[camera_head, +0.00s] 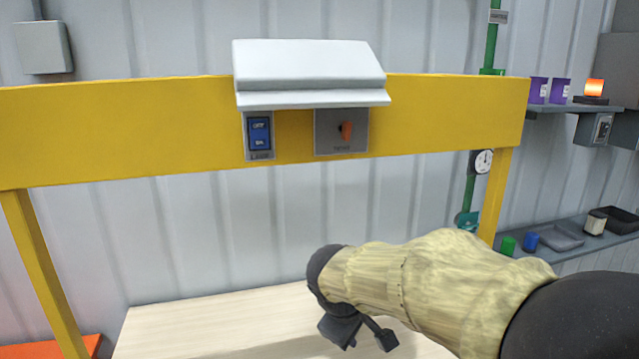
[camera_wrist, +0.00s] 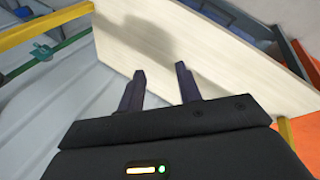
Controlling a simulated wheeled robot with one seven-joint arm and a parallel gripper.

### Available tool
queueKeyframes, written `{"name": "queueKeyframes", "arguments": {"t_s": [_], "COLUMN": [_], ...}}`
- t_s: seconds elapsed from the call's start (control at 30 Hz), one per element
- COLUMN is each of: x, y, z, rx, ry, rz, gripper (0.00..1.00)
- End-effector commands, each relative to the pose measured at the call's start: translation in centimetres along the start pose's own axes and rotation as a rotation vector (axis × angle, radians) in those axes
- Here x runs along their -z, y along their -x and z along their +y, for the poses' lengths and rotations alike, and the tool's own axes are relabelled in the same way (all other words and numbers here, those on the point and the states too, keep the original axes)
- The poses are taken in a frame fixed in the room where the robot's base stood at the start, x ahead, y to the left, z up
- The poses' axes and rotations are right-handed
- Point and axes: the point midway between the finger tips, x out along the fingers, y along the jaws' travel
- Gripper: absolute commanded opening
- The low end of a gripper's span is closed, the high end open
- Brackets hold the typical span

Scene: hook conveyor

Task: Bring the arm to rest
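My arm reaches in from the lower right of the head view, in a pale cloth sleeve. My gripper (camera_head: 366,346) hangs at its end above a light wooden tabletop (camera_head: 210,322). In the wrist view my gripper (camera_wrist: 161,78) has its two dark fingers apart with nothing between them. The tabletop (camera_wrist: 150,32) lies beyond the fingertips and carries a soft shadow. No object touches the fingers.
A yellow beam (camera_head: 110,130) on posts crosses above the tabletop, bearing a blue switch (camera_head: 260,134), an orange knob (camera_head: 346,131) and a grey hood (camera_head: 308,68). Shelves at right hold purple cups (camera_head: 538,90) and a grey tray (camera_head: 560,238). A green pipe (camera_head: 491,45) stands behind.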

Motion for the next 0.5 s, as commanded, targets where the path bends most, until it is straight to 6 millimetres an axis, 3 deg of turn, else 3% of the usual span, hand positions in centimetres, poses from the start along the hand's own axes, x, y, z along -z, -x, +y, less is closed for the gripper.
{"name": "queueKeyframes", "arguments": {"t_s": [0.03, 0.1, 0.3, 0.4, 0.5], "x": [-2.5, -5.3, -12.4, -14.3, -14.9], "y": [-2.1, -4.3, -8.4, -9.2, -9.4], "z": [-1.1, -2.8, -7.0, -8.2, -8.7], "rx": [0.062, 0.139, 0.277, 0.297, 0.302], "ry": [-0.1, -0.246, -0.693, -0.84, -0.899], "rz": [-0.017, -0.028, -0.061, -0.073, -0.077], "gripper": [0.35, 0.35, 0.35, 0.35, 0.35]}}
